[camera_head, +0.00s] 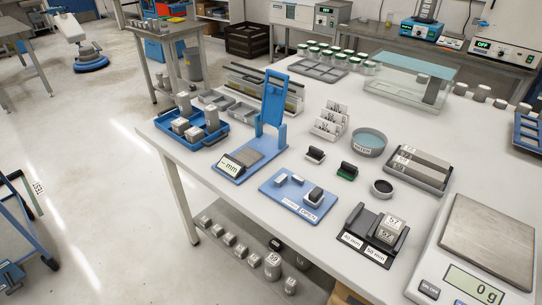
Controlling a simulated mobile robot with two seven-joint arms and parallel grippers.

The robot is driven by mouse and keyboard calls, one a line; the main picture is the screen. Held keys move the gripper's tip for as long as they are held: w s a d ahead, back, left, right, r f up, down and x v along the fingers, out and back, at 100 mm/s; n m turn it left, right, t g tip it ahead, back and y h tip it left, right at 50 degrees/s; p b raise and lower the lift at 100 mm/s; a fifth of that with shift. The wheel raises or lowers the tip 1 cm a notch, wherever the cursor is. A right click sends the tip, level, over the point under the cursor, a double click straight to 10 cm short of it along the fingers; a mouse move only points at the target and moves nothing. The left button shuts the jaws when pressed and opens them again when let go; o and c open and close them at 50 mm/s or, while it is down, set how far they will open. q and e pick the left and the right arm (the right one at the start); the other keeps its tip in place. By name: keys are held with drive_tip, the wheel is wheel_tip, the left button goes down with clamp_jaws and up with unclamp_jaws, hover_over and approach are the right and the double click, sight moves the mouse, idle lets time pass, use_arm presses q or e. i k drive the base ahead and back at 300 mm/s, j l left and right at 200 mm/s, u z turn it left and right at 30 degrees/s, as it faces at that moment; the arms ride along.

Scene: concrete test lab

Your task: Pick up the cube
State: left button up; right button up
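Several grey metal cubes are in view, and I cannot tell which one the task means. Some grey blocks (194,134) sit in a blue tray (217,141) at the table's left end. A row of small grey blocks (228,239) lies on the lower shelf under the table. Neither of my grippers is in view.
The white table (300,257) is crowded. A blue measuring stand (272,105), a blue plate (279,205), a round water dish (368,142), a grey tray of metal bars (441,187) and a scale reading 0 g (488,242) stand on it. The floor at left is partly clear.

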sight(388, 230)
drive_tip(key=j+z, duration=0.2)
drive_tip(key=z, duration=0.15)
drive_tip(key=j+z, duration=0.15)
drive_tip(key=z, duration=0.2)
drive_tip(key=k, duration=0.05)
